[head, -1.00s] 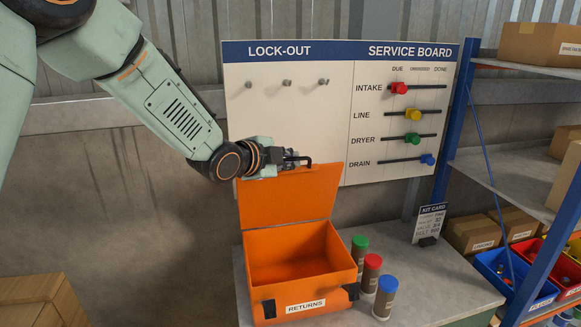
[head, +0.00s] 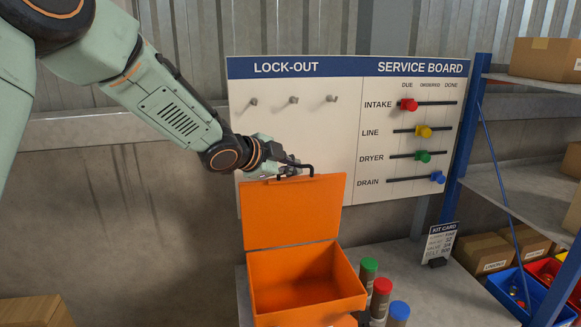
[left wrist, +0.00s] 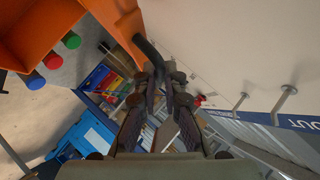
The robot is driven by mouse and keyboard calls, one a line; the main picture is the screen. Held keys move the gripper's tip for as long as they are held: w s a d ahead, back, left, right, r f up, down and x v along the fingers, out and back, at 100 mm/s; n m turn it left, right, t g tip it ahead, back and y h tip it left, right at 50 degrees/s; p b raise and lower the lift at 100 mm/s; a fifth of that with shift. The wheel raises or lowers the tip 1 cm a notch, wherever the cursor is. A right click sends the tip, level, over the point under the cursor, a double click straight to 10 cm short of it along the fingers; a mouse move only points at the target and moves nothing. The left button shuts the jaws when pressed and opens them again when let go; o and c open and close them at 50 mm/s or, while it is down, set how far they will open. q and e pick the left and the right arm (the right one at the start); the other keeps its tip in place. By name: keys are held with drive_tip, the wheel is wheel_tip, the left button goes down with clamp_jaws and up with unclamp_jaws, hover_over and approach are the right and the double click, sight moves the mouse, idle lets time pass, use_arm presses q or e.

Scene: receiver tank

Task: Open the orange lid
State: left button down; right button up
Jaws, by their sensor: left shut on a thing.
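The orange lid (head: 293,212) stands raised, close to upright, at the back of the orange box (head: 308,295). The box's inside is open to view and looks empty. A dark handle (head: 312,171) sits at the lid's top edge. My left gripper (head: 296,170) is at that top edge, shut on the handle. In the left wrist view the fingers (left wrist: 160,85) close around the dark handle (left wrist: 147,50), with the orange lid (left wrist: 125,22) beside it. My right gripper is not in view.
Capped canisters, green (head: 369,266), red (head: 382,287) and blue (head: 399,310), stand right of the box. The service board (head: 410,140) with its sliders is behind the lid. A kit card (head: 440,243) stands on the bench. Shelves (head: 515,180) with cartons and bins are at the right.

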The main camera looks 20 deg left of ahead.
use_arm(q)
drive_tip(key=shift+r, duration=0.1)
drive_tip(key=c, duration=1.4)
unclamp_jaws()
drive_tip(key=shift+d, duration=0.1)
drive_tip(key=shift+c, duration=0.2)
drive_tip(key=shift+s, duration=0.1)
drive_tip(key=v, duration=1.1)
drive_tip(key=shift+s+r, duration=0.25)
drive_tip(key=shift+s, duration=0.2)
